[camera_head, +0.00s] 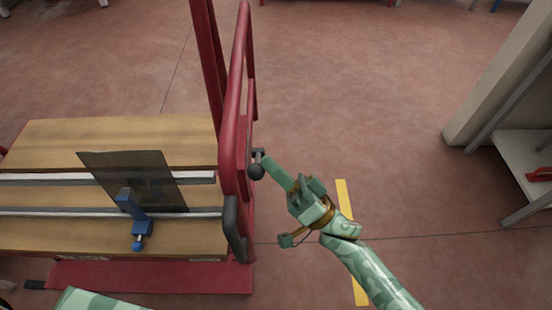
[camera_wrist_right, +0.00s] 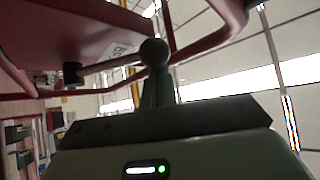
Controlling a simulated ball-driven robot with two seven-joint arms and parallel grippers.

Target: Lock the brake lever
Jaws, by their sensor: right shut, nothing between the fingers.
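The brake lever has a dark round knob (camera_head: 256,171) and sits on the outer right side of the red-framed cart, beside its upright rail. In the right wrist view a round ball knob (camera_wrist_right: 154,52) shows straight ahead, just past the fingertips. My right gripper (camera_head: 267,162) is shut and empty, its fingertips beside the knob; I cannot tell whether they touch it. In the right wrist view the shut fingers (camera_wrist_right: 155,90) point at the ball. My left gripper is not in view; only a piece of my left arm shows at the bottom left.
The cart has a wooden deck (camera_head: 60,235), a dark glass sheet (camera_head: 158,181), a blue clamp (camera_head: 135,215) and a red rail (camera_head: 236,90) with a black grip (camera_head: 234,225). A shelf (camera_head: 520,165) and pillar stand at right. Open floor (camera_head: 370,130) lies between, with a yellow stripe (camera_head: 344,200).

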